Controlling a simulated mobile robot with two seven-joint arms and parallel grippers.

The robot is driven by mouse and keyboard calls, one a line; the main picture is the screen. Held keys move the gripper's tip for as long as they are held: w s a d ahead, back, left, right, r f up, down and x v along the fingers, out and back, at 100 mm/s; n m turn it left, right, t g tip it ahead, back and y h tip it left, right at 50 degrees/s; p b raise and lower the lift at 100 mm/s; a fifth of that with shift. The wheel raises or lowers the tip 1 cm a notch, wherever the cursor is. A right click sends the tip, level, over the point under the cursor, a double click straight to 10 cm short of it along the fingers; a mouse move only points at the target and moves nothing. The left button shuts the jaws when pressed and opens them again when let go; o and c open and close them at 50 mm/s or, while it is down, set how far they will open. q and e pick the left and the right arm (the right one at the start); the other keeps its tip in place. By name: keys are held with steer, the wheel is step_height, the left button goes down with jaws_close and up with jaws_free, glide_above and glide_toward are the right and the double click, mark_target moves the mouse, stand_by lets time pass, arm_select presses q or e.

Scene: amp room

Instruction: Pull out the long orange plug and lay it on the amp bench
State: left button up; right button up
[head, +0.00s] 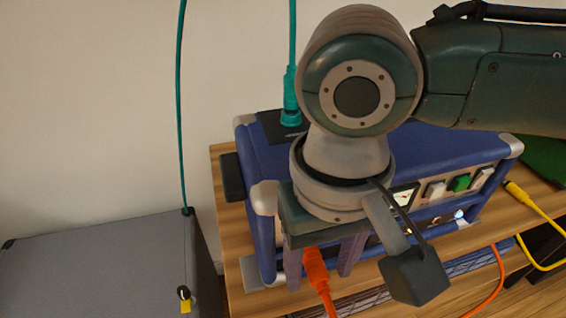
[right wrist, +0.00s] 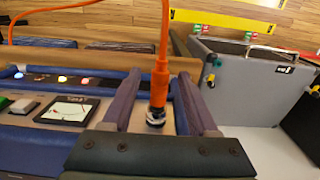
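The long orange plug (head: 315,268) shows at the front of the blue amp (head: 255,195); its upper end is hidden by my right gripper. In the right wrist view the plug (right wrist: 161,85) has a dark and silver end close to the amp's front, and its cable runs away from the amp. My right gripper (head: 325,275) has its two purple fingers on either side of the plug. In the right wrist view the gripper (right wrist: 157,78) is open, with gaps between fingers and plug. The wooden amp bench (head: 228,205) is under the amp. My left gripper is not in view.
A teal plug (head: 291,105) stands on the amp's top. A yellow plug (head: 518,193) lies at the bench's right. A grey cabinet (head: 100,265) with a yellow plug (head: 185,302) stands left. A narrow bare strip of bench shows left of the amp.

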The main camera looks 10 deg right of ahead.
jaws_close()
stand_by(0.3)
stand_by(0.5)
stand_by(0.4)
